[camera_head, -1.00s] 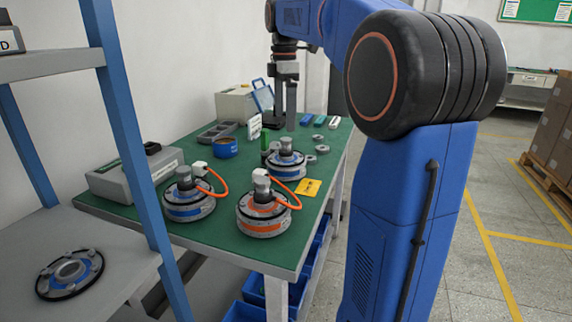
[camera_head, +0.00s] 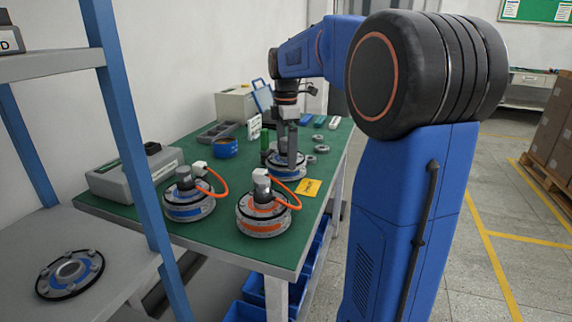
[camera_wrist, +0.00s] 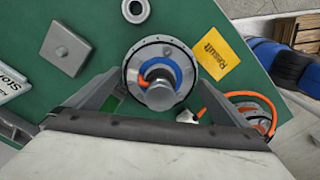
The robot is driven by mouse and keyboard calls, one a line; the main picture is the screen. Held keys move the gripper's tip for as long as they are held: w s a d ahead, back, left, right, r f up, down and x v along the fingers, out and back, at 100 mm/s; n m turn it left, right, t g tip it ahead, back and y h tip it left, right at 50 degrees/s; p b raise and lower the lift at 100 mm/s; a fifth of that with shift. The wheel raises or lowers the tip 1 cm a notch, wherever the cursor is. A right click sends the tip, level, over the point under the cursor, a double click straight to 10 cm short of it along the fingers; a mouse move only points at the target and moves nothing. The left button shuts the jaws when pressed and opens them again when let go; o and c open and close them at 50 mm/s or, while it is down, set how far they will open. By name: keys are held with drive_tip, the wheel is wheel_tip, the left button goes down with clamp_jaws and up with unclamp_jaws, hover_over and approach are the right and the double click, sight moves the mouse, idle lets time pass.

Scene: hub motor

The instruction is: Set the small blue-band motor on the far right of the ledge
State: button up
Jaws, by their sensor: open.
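The blue-band motor (camera_head: 283,174) at the back of the green bench has a grey body, a blue ring and an upright shaft. My gripper (camera_head: 291,155) points down over it and partly hides it. In the wrist view the motor (camera_wrist: 178,62) lies between the spread fingers of my gripper (camera_wrist: 160,96), which is open and holds nothing. Another blue-band motor (camera_head: 188,208) with an orange cable stands front left. An orange-band motor (camera_head: 262,222) stands near the front edge. A grey ledge (camera_head: 110,262) at lower left bears a flat blue-ringed part (camera_head: 70,271).
A yellow card (camera_head: 308,188) lies right of the motor, and small grey rings (camera_head: 322,149) lie behind it. A blue rack post (camera_head: 128,130) rises between bench and ledge. The ledge's right part is bare.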

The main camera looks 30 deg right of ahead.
drive_tip(key=shift+f, duration=0.2)
drive_tip(key=c, duration=1.9)
drive_tip(key=shift+o, duration=0.2)
drive_tip(key=shift+r, duration=0.2)
wheel_tip(320, 180, up, 18)
drive_tip(key=shift+f, duration=0.15)
